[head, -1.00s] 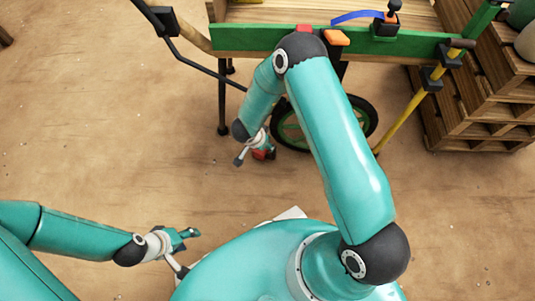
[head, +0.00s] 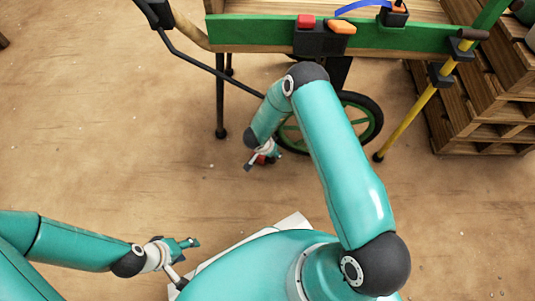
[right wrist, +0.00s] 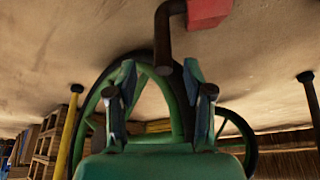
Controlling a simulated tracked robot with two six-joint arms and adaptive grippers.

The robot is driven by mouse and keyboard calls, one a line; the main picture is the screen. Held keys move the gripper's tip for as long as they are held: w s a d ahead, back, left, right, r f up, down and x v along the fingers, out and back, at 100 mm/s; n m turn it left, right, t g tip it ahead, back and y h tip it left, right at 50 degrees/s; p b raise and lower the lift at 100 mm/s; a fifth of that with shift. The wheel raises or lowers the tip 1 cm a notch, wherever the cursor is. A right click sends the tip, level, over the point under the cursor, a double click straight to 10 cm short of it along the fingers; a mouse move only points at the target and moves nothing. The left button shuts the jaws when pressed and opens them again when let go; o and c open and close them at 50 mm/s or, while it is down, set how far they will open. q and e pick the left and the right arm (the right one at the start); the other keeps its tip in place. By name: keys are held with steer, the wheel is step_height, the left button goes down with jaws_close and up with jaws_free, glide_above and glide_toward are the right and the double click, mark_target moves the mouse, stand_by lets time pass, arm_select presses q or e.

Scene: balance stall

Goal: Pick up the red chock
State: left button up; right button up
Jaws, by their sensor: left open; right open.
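The red chock (head: 261,159) is on the ground by the cart's wheel, mostly hidden by my right gripper in the head view. In the right wrist view its red body (right wrist: 208,11) is cut off at the top edge, and a dark bent handle (right wrist: 163,40) comes off it. My right gripper (right wrist: 160,75) is open, with the handle's end showing between its fingertips; I cannot tell if they touch. My left gripper (head: 192,243) is open and empty, low at the left, far from the chock.
The green-sided cart (head: 255,34) stands ahead on thin legs and a green-spoked wheel (head: 371,121). A yellow pole (head: 410,120) leans at its right. Stacked wooden pallets (head: 485,125) stand at the right. The sandy ground at the left is clear.

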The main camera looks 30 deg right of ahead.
steer(key=b+x, duration=0.2)
steer(key=x, duration=0.2)
steer(key=shift+w+f, duration=0.1)
steer(key=shift+f, duration=0.15)
steer(key=shift+r, duration=0.1)
jaws_close()
